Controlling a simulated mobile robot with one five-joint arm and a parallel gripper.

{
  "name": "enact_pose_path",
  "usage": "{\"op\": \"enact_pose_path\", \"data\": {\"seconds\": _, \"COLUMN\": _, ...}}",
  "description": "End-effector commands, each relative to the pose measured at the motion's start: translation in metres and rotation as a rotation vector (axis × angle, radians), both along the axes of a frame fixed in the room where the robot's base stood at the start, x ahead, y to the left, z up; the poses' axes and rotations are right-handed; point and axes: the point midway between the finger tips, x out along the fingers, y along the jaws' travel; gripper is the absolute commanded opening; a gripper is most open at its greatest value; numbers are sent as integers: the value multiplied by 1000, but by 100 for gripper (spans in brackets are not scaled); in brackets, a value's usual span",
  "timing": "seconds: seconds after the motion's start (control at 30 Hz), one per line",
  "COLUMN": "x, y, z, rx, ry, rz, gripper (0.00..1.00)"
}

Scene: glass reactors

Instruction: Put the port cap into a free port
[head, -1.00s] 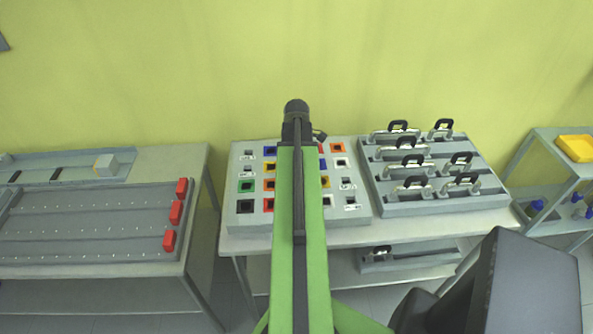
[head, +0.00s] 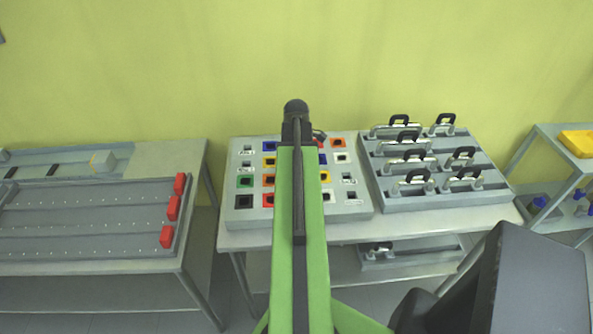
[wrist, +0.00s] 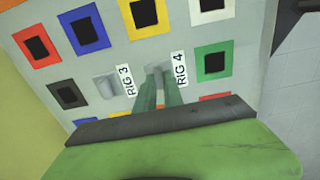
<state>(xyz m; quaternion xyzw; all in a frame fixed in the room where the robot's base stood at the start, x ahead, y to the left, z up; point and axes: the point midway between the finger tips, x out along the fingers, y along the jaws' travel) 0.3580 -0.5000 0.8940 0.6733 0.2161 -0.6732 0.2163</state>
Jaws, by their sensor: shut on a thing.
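The port panel (head: 240,218) stands on the middle table, with dark square ports in coloured frames. In the wrist view my gripper (wrist: 159,82) is over the panel, its green fingers between the RIG 3 label (wrist: 127,80) and the RIG 4 label (wrist: 180,70). It is shut on a small grey piece (wrist: 153,74), apparently the port cap, mostly hidden by the fingers. I cannot tell whether it is in a port or above one. A grey piece (wrist: 105,86) sits left of RIG 3. Green (wrist: 214,63) and black-framed (wrist: 68,94) ports show dark openings. In the head view my arm hides the gripper.
A grey rack with several black-handled pieces (head: 408,158) stands close to the panel's right. A left table holds a grooved tray (head: 80,205) with red blocks (head: 172,208). A yellow tray (head: 577,143) is at far right. The wall is behind the tables.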

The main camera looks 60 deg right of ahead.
Motion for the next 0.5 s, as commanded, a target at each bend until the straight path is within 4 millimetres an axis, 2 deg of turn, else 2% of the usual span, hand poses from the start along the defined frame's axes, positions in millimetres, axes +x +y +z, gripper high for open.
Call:
{"op": "enact_pose_path", "data": {"seconds": 0.47, "x": 0, "y": 0, "z": -4, "rx": 1, "ry": 1, "rz": 0, "gripper": 0}}
{"op": "enact_pose_path", "data": {"seconds": 0.5, "x": 0, "y": 1, "z": -4, "rx": 1, "ry": 1, "rz": 0, "gripper": 16}}
